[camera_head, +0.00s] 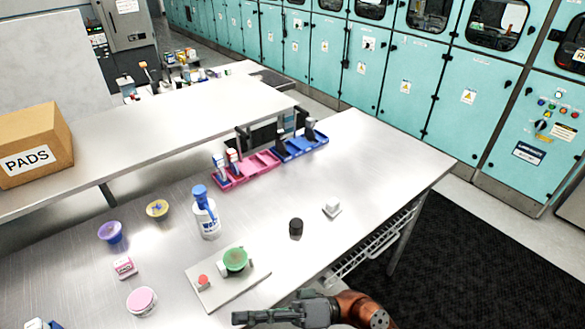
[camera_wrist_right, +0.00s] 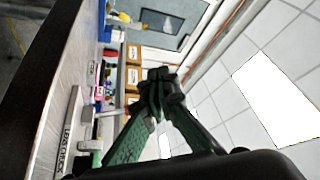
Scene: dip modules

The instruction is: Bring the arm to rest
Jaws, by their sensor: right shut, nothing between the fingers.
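My right gripper (camera_head: 240,318) is at the bottom edge of the head view, in front of the table's near edge. Its fingers point left, shut and empty. In the right wrist view the fingertips (camera_wrist_right: 160,82) meet with nothing between them, and the camera looks sideways across the room. The orange-brown joint of my right arm (camera_head: 362,309) is beside it. My left gripper does not show.
The steel table (camera_head: 390,160) holds a board (camera_head: 228,290) with a green round part and a red button, a white bottle (camera_head: 207,220), a black cylinder (camera_head: 296,228), a white block (camera_head: 332,208), pink (camera_head: 262,160) and blue trays (camera_head: 312,147), and several small containers. Its right part is clear.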

